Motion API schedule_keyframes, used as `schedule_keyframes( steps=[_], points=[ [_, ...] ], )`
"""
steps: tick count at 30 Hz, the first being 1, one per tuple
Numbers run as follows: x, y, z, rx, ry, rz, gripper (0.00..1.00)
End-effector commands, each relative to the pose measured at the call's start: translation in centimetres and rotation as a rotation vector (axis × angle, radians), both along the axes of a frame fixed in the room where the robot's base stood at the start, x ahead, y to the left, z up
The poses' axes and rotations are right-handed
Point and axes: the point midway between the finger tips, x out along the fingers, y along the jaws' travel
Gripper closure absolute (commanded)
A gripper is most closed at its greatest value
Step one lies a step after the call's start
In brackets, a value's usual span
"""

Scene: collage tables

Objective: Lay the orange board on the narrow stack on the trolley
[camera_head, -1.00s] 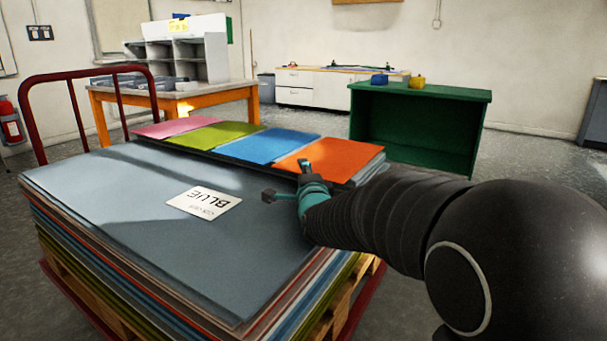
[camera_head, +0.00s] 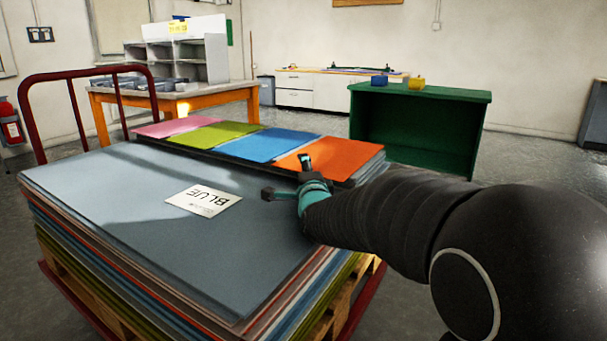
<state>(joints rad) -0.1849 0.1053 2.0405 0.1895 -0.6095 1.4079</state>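The orange board (camera_head: 345,155) lies flat at the right end of the narrow stack (camera_head: 225,157), at the far side of the trolley. It is in a row with a blue, a green and a pink board. My gripper (camera_head: 286,176) is open and empty, with its fingers spread, at the near left corner of the orange board. One finger overlaps that corner in the picture; I cannot tell whether it touches. My arm hides part of the stack's right end. The trolley's red rail (camera_head: 88,74) rises at the left.
A wide stack of grey-blue boards (camera_head: 120,215) with a card marked BLUE (camera_head: 203,200) fills the near side of the trolley. An orange table (camera_head: 222,92) with grey shelves stands behind left. A green cabinet (camera_head: 425,95) stands behind right, with open floor around it.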

Motion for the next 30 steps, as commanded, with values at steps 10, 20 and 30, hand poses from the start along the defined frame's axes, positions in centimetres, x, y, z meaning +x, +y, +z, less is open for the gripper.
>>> schedule_keyframes(
  steps=[10, 20, 30],
  points=[
    [-0.1, 0.2, -0.9, -0.001, 0.018, 0.001, 0.32],
    [-3.2, 2.6, -0.8, 0.000, 0.015, 0.006, 0.36],
    [-6.4, 4.9, -0.7, -0.001, 0.014, 0.005, 0.35]
  ],
)
